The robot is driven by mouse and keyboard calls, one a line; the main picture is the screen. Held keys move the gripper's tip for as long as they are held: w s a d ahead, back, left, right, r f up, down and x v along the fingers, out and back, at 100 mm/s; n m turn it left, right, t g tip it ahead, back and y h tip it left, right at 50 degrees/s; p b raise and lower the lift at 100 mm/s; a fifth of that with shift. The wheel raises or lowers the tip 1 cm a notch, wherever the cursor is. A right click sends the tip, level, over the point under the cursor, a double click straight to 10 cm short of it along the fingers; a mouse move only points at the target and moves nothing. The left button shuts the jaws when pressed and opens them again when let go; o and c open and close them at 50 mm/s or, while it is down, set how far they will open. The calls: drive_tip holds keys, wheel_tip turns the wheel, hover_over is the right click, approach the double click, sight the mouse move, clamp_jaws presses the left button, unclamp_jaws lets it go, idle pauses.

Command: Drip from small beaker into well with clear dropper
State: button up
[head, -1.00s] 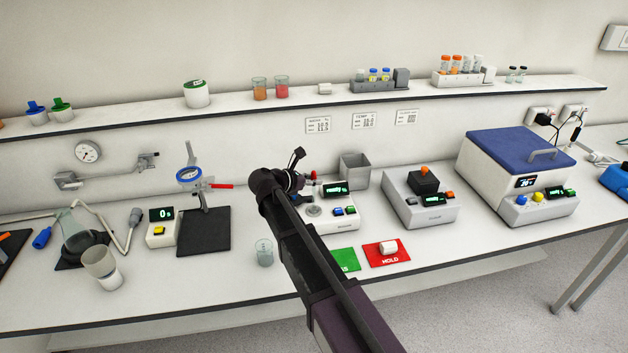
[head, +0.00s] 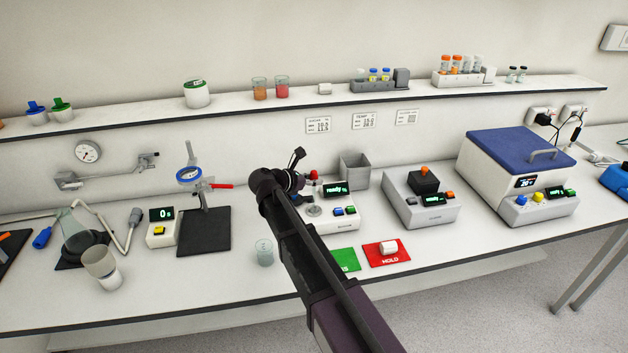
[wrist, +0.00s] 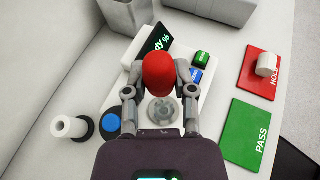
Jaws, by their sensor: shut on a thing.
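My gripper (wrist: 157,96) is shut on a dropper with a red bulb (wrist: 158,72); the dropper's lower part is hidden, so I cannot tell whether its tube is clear. The red bulb also shows in the head view (head: 313,175), beside the end of my arm. The gripper is over the white instrument (head: 340,220), above its round grey well plate (wrist: 162,112). I cannot see whether the tip touches the well. The small beaker (head: 264,252) stands on the bench left of my arm, with pale contents.
A green PASS mat (wrist: 256,133) and a red HOLD mat (wrist: 252,80) with a white cylinder (wrist: 267,64) lie to the right. A grey bin (head: 354,168) stands behind the instrument.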

sight(313, 172)
idle(0.3)
drive_tip(key=shift+r+p, duration=2.05)
drive_tip(key=shift+a, duration=0.1)
